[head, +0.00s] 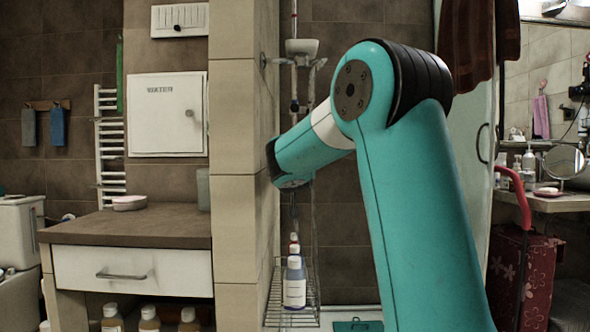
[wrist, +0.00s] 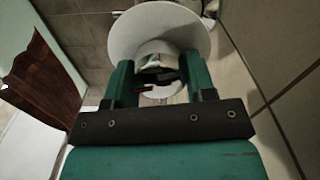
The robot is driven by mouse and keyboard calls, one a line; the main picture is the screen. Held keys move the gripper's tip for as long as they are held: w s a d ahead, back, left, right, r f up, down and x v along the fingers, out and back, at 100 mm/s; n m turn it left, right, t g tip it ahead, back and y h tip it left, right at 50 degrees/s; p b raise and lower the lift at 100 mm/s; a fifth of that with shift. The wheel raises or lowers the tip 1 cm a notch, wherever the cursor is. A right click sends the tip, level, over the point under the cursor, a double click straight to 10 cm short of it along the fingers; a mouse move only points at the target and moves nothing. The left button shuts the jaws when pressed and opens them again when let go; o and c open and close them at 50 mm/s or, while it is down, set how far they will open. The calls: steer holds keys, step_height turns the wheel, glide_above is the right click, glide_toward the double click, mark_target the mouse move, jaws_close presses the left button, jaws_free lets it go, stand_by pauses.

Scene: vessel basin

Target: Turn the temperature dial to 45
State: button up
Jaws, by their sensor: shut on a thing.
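In the wrist view, my gripper (wrist: 157,64) has its two green fingers on either side of a pale, round fitting that I take for the temperature dial (wrist: 156,50). The jaws are shut on it. A dark band and a small reddish-brown piece show between the fingers. The dial's numbers and mark cannot be read, so its setting cannot be told. A wide white disc lies just beyond the dial. In the head view, the end of my arm reaches behind the tiled pillar's edge, and the gripper and dial are hidden.
The tiled pillar (head: 233,170) stands close on the left of my arm. The shower column (head: 295,75) rises behind it. A wire rack (head: 303,312) with bottles (head: 295,283) is below. A brown towel (head: 466,45) hangs at right. A wooden counter (head: 150,225) is at left.

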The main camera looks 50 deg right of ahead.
steer(key=shift+r, duration=0.3)
steer(key=o, duration=0.9)
steer(key=shift+s, duration=0.15)
steer(key=shift+o, duration=0.2)
steer(key=shift+f, duration=0.1)
steer(key=v, duration=1.7)
steer(key=shift+s, duration=0.25)
steer(key=shift+a, duration=0.1)
